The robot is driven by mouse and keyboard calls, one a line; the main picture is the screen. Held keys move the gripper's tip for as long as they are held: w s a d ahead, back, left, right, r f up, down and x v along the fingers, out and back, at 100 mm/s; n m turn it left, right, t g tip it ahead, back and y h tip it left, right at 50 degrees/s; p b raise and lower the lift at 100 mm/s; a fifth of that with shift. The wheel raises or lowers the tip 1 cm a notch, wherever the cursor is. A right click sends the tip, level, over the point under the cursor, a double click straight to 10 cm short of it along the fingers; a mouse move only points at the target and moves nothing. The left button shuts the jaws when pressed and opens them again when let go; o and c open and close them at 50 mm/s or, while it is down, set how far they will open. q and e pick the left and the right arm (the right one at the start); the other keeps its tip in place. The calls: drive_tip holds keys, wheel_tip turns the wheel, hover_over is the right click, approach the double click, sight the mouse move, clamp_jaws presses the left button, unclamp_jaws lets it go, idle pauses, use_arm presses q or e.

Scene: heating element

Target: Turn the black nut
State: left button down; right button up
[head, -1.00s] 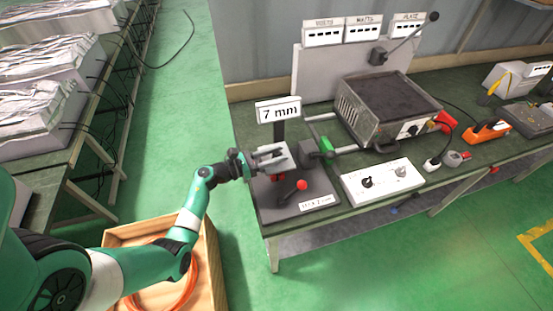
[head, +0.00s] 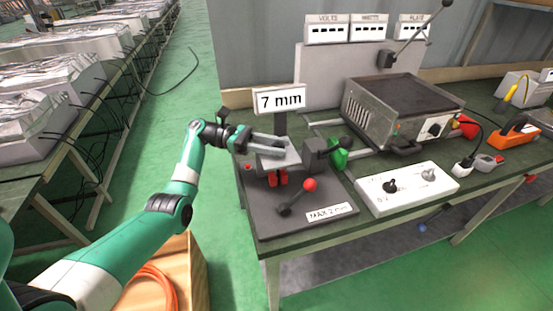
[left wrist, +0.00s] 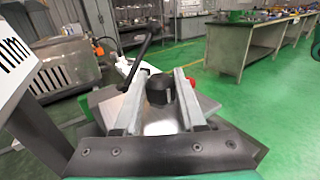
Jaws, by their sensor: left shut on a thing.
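The black nut (left wrist: 157,91) shows in the left wrist view as a short dark round piece between the two grey fingers. My left gripper (left wrist: 160,97) has its fingers on either side of it and is shut on it. In the head view my left gripper (head: 284,146) reaches in from the left over the grey device with the "7 mm" sign (head: 279,100). The nut cannot be clearly picked out there. A dark block (head: 315,156) with a black handle lies just right of the fingertips. My right gripper is not in view.
A red-knobbed lever (head: 309,185) stands on the device's dark base, in front of the gripper. A white switch box (head: 407,189) and a metal heater box (head: 402,110) stand to the right. The sign post is close behind the gripper. A wooden crate (head: 190,275) is on the floor.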

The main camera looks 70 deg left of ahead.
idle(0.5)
use_arm(q)
drive_tip(key=shift+c, duration=2.4)
unclamp_jaws()
drive_tip(key=b+v, duration=0.1)
drive_tip(key=v, duration=1)
drive_tip(key=shift+a, duration=0.25)
drive_tip(key=shift+s, duration=0.1)
